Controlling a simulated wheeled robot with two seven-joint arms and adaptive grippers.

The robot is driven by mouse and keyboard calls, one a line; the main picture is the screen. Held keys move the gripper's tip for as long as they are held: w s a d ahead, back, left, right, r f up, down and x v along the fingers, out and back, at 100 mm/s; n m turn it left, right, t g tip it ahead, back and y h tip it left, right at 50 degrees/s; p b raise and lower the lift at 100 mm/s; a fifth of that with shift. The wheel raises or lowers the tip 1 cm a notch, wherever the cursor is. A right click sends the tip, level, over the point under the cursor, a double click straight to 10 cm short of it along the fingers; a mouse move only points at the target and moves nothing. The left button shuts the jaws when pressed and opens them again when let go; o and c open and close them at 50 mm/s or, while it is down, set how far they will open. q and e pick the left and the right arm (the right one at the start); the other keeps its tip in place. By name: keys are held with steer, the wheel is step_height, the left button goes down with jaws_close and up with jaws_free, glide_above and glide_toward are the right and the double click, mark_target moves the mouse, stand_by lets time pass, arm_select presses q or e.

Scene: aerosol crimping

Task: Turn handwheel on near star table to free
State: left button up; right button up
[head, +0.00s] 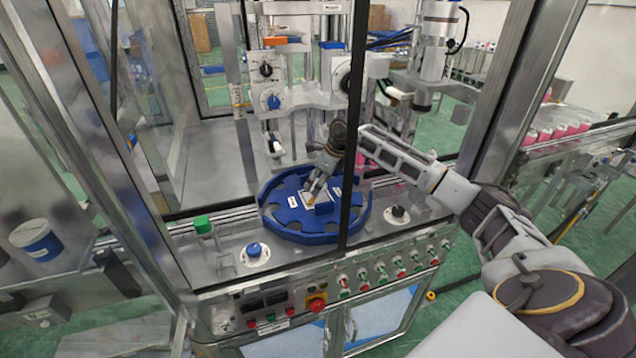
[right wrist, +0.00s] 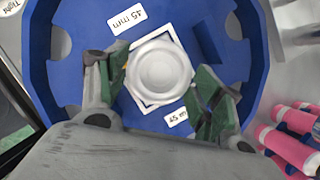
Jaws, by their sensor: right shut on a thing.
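The blue star table (head: 277,222) stands on the machine deck, with notches around its rim and white labels on top. My right gripper (head: 314,194) reaches down over its middle. In the right wrist view my right gripper (right wrist: 160,78) has a finger on each side of a white round knob-like piece (right wrist: 160,72), which sits over a white square frame on the blue table (right wrist: 80,20). The gripper is shut on this piece; the exact contact is hard to see. A blue knob (head: 254,249) and a black knob (head: 397,212) sit on white discs beside the table. My left gripper is out of view.
A dark door-frame post (head: 352,130) stands in front of the table. A green-capped post (head: 203,225) is at the left. The button panel (head: 360,280) runs along the front. Pink-capped cans (head: 560,125) stand on the right conveyor, and pink pieces (right wrist: 285,140) show in the wrist view.

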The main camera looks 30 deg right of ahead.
steer(key=o, duration=1)
steer(key=shift+o, duration=0.2)
steer(key=shift+r, duration=0.15)
steer(key=v, duration=1.1)
steer(key=shift+s+r, duration=0.15)
steer(key=shift+r, duration=0.2)
steer(key=shift+d, duration=0.15)
